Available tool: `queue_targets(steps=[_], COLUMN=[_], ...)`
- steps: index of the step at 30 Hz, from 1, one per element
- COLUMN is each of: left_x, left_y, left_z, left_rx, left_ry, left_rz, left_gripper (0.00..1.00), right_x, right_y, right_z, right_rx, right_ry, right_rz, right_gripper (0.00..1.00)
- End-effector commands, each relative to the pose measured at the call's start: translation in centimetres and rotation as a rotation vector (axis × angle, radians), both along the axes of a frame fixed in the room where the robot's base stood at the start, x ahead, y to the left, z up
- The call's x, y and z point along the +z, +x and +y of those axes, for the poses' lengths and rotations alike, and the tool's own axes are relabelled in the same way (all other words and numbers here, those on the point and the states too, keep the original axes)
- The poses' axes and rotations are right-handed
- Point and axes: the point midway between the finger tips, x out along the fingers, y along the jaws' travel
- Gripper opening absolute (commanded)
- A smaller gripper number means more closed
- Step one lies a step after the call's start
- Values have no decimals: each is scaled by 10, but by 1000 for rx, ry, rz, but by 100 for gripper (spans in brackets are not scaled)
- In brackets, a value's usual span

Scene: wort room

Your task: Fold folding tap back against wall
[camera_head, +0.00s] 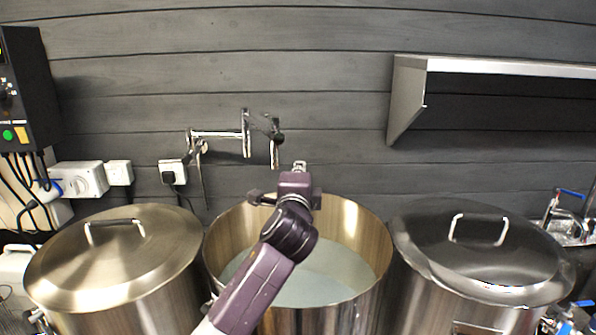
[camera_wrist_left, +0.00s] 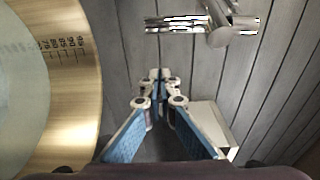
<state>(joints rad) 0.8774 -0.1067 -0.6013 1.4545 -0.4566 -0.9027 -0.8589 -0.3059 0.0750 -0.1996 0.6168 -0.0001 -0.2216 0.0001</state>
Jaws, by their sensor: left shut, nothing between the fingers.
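The chrome folding tap (camera_head: 218,135) is fixed to the dark wall above the open middle kettle. Its first arm runs right from the wall mount to an upright joint (camera_head: 246,133). A second, darker section goes on right to a spout (camera_head: 275,154) that points down. Part of the tap shows at the top of the left wrist view (camera_wrist_left: 205,24). My left gripper (camera_head: 299,165) is shut and empty, just right of and below the spout, apart from it in the picture. Its fingertips (camera_wrist_left: 160,74) meet in the left wrist view. My right gripper is not in view.
The open kettle (camera_head: 376,228) holds pale liquid below my left arm. Lidded kettles stand left (camera_head: 115,258) and right (camera_head: 482,246). A metal shelf (camera_head: 480,67) juts from the wall at upper right. Sockets (camera_head: 172,172) and a control box (camera_head: 28,90) are on the left.

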Motion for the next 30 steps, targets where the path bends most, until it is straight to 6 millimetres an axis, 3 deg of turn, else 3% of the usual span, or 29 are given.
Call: queue_targets(steps=[9, 12, 18, 30], left_x=[1, 3, 2, -1], left_y=[38, 33, 28, 27], left_z=[-4, 15, 32, 36], left_rx=[1, 2, 1, 1], left_ry=[2, 1, 1, 1], left_rz=[2, 1, 0, 0], left_gripper=[0, 0, 0, 0], right_x=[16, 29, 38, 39], right_y=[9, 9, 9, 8], right_z=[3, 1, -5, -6], right_rx=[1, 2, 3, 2], right_ry=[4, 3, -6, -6], right_rz=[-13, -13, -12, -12], right_gripper=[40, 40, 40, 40])
